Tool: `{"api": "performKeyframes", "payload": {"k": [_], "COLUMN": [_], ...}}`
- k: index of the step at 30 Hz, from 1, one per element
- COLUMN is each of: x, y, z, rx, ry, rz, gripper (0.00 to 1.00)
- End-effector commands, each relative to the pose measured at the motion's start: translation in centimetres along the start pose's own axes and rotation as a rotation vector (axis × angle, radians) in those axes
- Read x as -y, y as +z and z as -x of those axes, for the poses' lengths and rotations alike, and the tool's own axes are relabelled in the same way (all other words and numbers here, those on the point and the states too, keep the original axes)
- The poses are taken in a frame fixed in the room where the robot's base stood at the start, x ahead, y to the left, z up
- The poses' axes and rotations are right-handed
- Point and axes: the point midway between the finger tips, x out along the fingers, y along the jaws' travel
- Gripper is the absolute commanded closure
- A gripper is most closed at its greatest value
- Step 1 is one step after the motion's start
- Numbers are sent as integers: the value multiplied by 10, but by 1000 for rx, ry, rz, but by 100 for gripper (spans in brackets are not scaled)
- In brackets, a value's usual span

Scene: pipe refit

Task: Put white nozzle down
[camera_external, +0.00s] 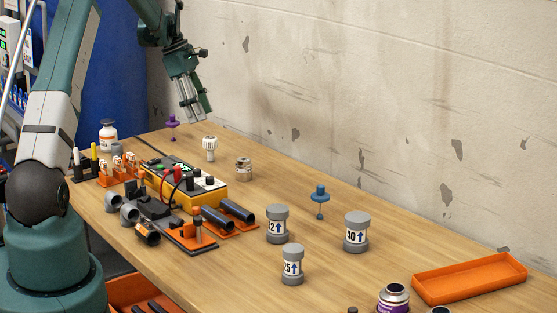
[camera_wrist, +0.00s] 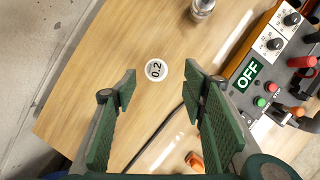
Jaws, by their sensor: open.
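The white nozzle (camera_external: 210,143) stands upright on the wooden table, near the wall, apart from its neighbours. In the wrist view its round white top (camera_wrist: 156,70), marked 0.2, faces the camera and lies just beyond the gap between my fingertips. My gripper (camera_external: 197,112) is above the table, up and slightly left of the nozzle in the external view. Its green-padded fingers (camera_wrist: 160,85) are spread wide, with nothing between them. The gripper does not touch the nozzle.
A yellow control box (camera_external: 190,191) with knobs stands close by. A small metal-topped jar (camera_external: 244,169) and a purple piece (camera_external: 173,127) are near the nozzle. Labelled grey cylinders (camera_external: 277,224) and an orange tray (camera_external: 469,278) are further right. Bare wood surrounds the nozzle.

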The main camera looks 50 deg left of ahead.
Motion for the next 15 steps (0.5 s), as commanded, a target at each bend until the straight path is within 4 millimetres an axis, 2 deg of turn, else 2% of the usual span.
{"api": "performKeyframes", "payload": {"k": [8,15], "x": [28,61], "y": [67,124], "z": [27,50], "rx": [-33,-66], "ry": [19,38], "rz": [-155,-307], "gripper": [57,57]}}
